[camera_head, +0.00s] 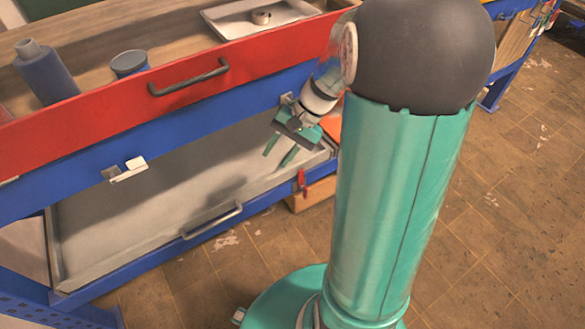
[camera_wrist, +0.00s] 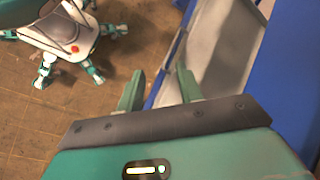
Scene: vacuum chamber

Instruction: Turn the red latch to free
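A small red piece (camera_head: 301,182), which looks like the red latch, stands at the right front corner of the lower grey drawer (camera_head: 75,262) in the head view. It is too small there to tell which way it is turned. No red latch shows in the wrist view. My gripper (camera_head: 280,150) hangs above the right part of the lower drawer, up and to the left of the red piece and apart from it. In the wrist view my gripper (camera_wrist: 160,88) has its two teal fingers spread, with nothing between them.
A red drawer front (camera_head: 190,82) with a dark handle is above the lower drawer. A dark bottle (camera_head: 46,72), a dark cup (camera_head: 130,64) and a metal tray (camera_head: 232,26) are above it. A cardboard-coloured box (camera_head: 315,194) is beside the lower drawer. Floor is free at right.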

